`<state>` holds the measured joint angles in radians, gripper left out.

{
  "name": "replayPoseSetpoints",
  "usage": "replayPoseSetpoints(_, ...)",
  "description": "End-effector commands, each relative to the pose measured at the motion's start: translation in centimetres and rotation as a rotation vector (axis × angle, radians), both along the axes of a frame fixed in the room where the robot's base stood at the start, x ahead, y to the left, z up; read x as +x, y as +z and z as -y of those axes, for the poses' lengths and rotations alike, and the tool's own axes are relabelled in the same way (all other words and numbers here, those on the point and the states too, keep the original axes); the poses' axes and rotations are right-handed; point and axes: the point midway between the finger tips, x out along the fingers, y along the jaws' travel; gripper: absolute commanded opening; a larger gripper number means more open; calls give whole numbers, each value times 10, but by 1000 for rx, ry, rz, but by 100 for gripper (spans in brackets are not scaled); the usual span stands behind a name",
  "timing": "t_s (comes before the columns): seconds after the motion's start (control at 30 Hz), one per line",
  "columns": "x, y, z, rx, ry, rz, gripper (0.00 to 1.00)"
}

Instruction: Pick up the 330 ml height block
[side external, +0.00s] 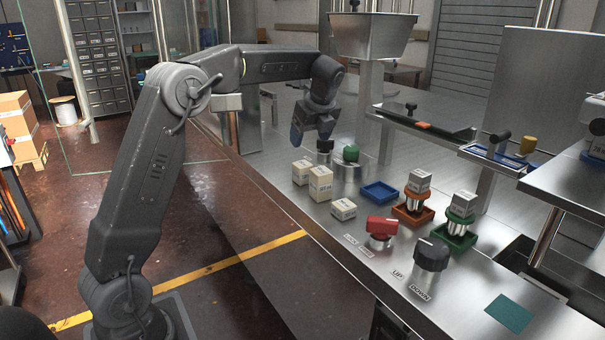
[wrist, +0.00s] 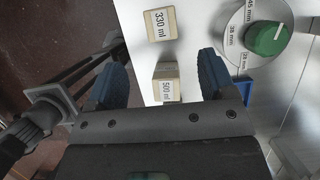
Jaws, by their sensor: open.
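The 330 ml block (wrist: 161,24) is a small cream block with a white label, standing on the steel table in the wrist view, ahead of my fingertips. A second cream block, labelled 500 ml (wrist: 167,83), shows between my two blue fingers. My gripper (wrist: 162,66) is open and empty. In the side view my gripper (side external: 311,137) hangs pointing down above the table, behind the group of cream blocks. Three cream blocks (side external: 320,184) stand there, but their labels are too small to tell which is the 330 ml one.
A dial with a green knob (wrist: 268,38) stands right of the blocks. An empty blue tray (side external: 379,192), orange tray (side external: 413,214) and green tray (side external: 455,240) with grey blocks stand further right. A red switch (side external: 381,226) and black knob (side external: 432,254) stand in front.

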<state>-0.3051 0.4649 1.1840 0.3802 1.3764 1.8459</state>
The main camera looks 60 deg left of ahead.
Motion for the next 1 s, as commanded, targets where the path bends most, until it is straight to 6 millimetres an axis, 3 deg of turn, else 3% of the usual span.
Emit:
replayPoseSetpoints(0.3,0,-56,-22,-1,2,-2,77)
replayPoseSetpoints(1.0,2,-118,-46,-2,2,4,77)
